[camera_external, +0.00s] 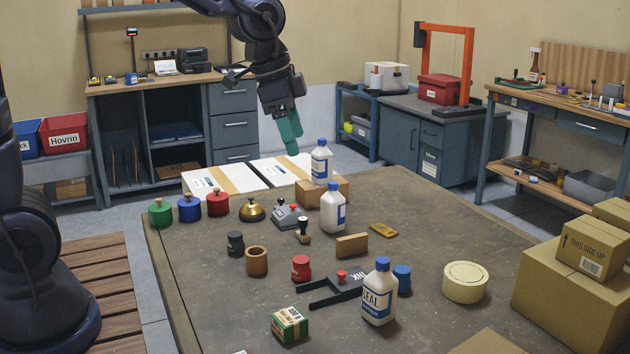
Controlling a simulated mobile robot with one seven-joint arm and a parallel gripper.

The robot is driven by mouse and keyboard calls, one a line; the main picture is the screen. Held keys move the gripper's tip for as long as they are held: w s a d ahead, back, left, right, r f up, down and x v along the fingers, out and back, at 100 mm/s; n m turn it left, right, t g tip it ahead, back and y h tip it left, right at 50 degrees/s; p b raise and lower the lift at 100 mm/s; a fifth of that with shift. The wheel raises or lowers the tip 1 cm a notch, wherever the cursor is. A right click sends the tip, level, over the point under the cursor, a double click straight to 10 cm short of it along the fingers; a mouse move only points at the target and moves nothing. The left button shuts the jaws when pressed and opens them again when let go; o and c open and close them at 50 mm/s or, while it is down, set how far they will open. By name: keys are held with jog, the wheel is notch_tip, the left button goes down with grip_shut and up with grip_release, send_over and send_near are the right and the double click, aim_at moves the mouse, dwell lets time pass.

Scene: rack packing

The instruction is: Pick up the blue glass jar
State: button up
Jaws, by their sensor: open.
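A small blue jar (402,279) stands upright on the dark table, right beside a white bottle with a blue cap (380,305). The bottle stands nearer the camera and may hide a bit of the jar's left edge. A second blue item with a knobbed top (190,208) stands at the table's far left, between a green one (160,213) and a red one (217,203). I cannot tell from this view which blue item is glass. My gripper (292,149), with teal fingers, is open and empty. It hangs above the table's far side, well away from both blue items.
Two more white bottles (333,212) (321,163) stand near the table's middle and back. Cardboard boxes (570,300) fill the right edge.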

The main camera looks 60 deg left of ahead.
jog(key=w+d+f+m+h, duration=0.1)
jog(key=w+f+m, duration=0.2)
jog(key=w+f, duration=0.8)
jog(key=m+g+h, duration=0.1)
jog(key=m+h, duration=0.1)
send_near(400, 269)
jog(key=x, duration=0.6)
jog(key=shift+w+r, duration=0.1)
jog(key=shift+w, duration=0.15)
jog(key=shift+x, duration=2.65)
jog(key=shift+s+a, duration=0.1)
jog(key=shift+s, duration=0.1)
jog(key=c, duration=1.2)
jog(key=shift+o, duration=0.2)
